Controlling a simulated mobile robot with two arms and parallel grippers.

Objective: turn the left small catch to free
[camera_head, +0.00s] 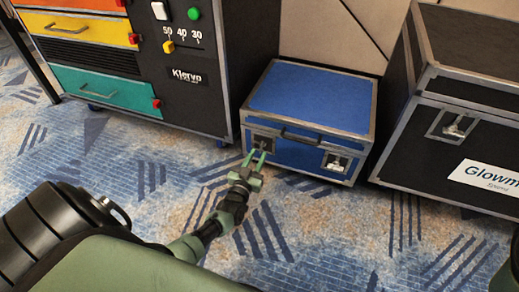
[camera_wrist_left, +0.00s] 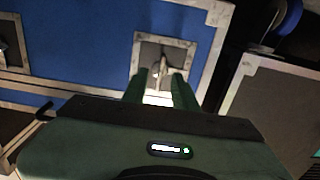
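The blue case (camera_head: 310,98) stands on the carpet with its lid shut. On its front are the left small catch (camera_head: 263,141) and the right small catch (camera_head: 336,162), with a dark handle (camera_head: 301,136) between them. My left gripper (camera_head: 256,156) is at the left catch, its two green fingers apart. In the left wrist view, the catch's silver tab (camera_wrist_left: 158,67) shows between the fingertips (camera_wrist_left: 161,76); whether they touch it I cannot tell. The wrist view shows the case (camera_wrist_left: 80,40) upside down. My right gripper is not in view.
A dark cabinet (camera_head: 208,98) with coloured drawers stands close on the left of the case. A black case (camera_head: 450,150) with metal edges stands on the right. The patterned carpet (camera_head: 330,235) in front is clear.

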